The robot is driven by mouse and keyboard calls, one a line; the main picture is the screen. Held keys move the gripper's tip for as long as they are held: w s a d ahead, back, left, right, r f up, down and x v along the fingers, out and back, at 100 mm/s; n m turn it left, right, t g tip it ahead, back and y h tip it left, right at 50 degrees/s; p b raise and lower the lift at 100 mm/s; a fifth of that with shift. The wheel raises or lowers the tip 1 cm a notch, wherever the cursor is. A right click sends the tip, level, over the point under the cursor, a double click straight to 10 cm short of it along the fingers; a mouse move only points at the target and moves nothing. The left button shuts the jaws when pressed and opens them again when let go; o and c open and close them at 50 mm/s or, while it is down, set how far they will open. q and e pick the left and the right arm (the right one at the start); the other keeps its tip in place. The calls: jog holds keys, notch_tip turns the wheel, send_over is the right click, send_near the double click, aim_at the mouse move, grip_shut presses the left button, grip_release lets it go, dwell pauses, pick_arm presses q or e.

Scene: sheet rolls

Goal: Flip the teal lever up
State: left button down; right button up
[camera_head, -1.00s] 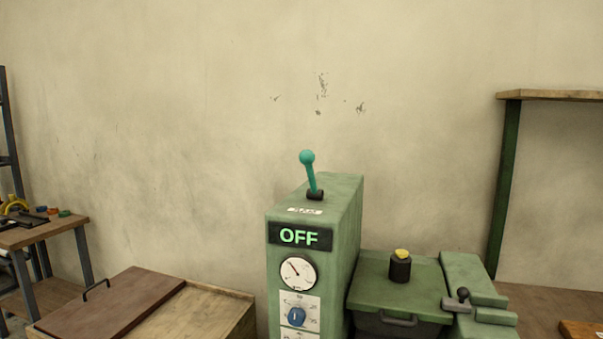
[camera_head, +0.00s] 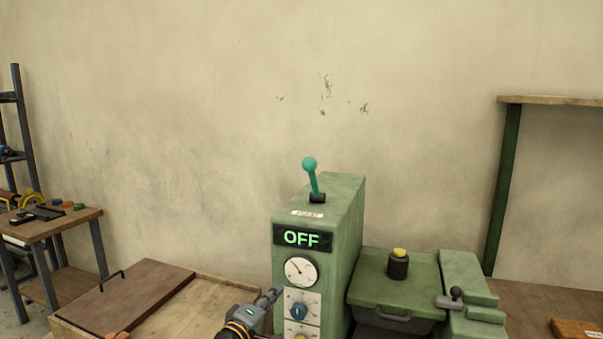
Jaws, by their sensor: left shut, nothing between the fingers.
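The teal lever (camera_head: 312,178) stands on top of the green control cabinet (camera_head: 345,225), tilted slightly to the left, with a round teal knob at its upper end. It rises from a black base on the cabinet top. The display (camera_head: 302,237) on the cabinet front reads OFF in green. My left gripper (camera_head: 276,292) is shut and empty at the lower middle, in front of the cabinet's lower left edge. It is well below the lever and apart from it. My right gripper is not in view.
A gauge (camera_head: 301,271) and a blue knob (camera_head: 299,309) sit on the cabinet front. To the right is a green machine with a yellow-topped button (camera_head: 399,264). A wooden crate with a brown lid (camera_head: 130,297) stands at left. Space above the lever is clear.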

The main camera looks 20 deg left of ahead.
pick_arm(q)
jog(key=s+r+t+h, duration=0.1)
jog(key=s+r+t, duration=0.1)
jog(key=r, duration=0.9)
jog(key=s+d+r+n+t+h+p, duration=0.1)
jog(key=s+r, duration=0.1)
jog(key=r, duration=0.9)
jog(key=shift+s+t+h, duration=0.3)
jog(key=shift+s+t, duration=0.05)
jog(key=shift+t, duration=0.05)
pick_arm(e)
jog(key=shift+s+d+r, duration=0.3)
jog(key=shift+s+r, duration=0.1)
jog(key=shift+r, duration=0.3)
pick_arm(q)
jog(key=p, duration=0.3)
send_near(306, 170)
jog(key=x, duration=0.5)
jog(key=shift+w+r, duration=0.1)
jog(key=shift+r, duration=0.05)
jog(key=shift+x, duration=0.95)
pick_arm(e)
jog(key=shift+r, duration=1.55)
